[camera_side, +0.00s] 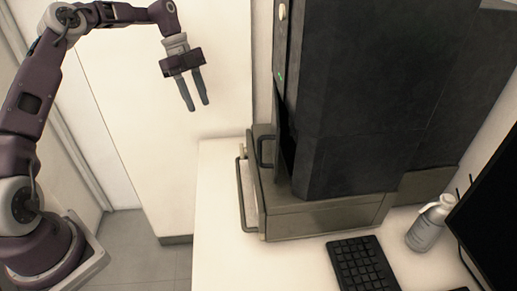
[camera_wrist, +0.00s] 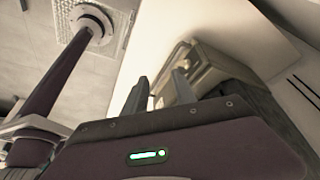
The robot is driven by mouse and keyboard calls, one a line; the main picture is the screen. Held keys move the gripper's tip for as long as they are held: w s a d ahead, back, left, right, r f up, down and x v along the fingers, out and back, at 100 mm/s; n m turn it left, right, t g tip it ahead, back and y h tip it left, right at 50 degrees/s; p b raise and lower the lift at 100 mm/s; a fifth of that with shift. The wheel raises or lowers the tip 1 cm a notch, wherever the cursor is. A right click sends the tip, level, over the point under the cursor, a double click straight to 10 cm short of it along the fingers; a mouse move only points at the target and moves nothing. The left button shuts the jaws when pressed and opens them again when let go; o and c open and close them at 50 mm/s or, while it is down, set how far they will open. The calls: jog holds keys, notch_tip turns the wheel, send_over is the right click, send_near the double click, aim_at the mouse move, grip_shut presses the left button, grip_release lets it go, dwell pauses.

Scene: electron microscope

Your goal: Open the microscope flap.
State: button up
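The microscope (camera_side: 365,100) is a tall dark grey block on a grey-beige base (camera_side: 325,220) in the side view. A narrow dark flap (camera_side: 280,140) is on its left face, with a black loop handle (camera_side: 266,151) on it. A dark gap shows beside the flap; I cannot tell how far it stands open. My gripper (camera_side: 198,106) is up in the air to the left of the flap, apart from it, fingers pointing down. Its fingers are parted and empty. In the wrist view part of the microscope base (camera_wrist: 210,68) shows beyond the fingers (camera_wrist: 161,78).
A long metal bar handle (camera_side: 242,195) sticks out from the base's left side. The air between my gripper and the microscope is clear.

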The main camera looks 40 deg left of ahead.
aim_at(258, 161)
jog(key=s+d+n+t+y, duration=0.1)
jog(key=s+d+n+t, duration=0.1)
jog(key=s+d+n, duration=0.45)
jog(key=s+d+n+t, duration=0.1)
jog(key=s+d+n, duration=0.2)
jog(key=d, duration=0.7)
jog(key=shift+n+t+y, duration=0.3)
jog(key=shift+n+t, duration=0.1)
jog(key=shift+n, duration=0.35)
jog(key=shift+w+d, duration=0.45)
jog(key=shift+d, duration=1.3)
jog(key=shift+w+d, duration=0.5)
jog(key=shift+d, duration=1.2)
jog(key=shift+w+d, duration=0.45)
jog(key=shift+d, duration=1.3)
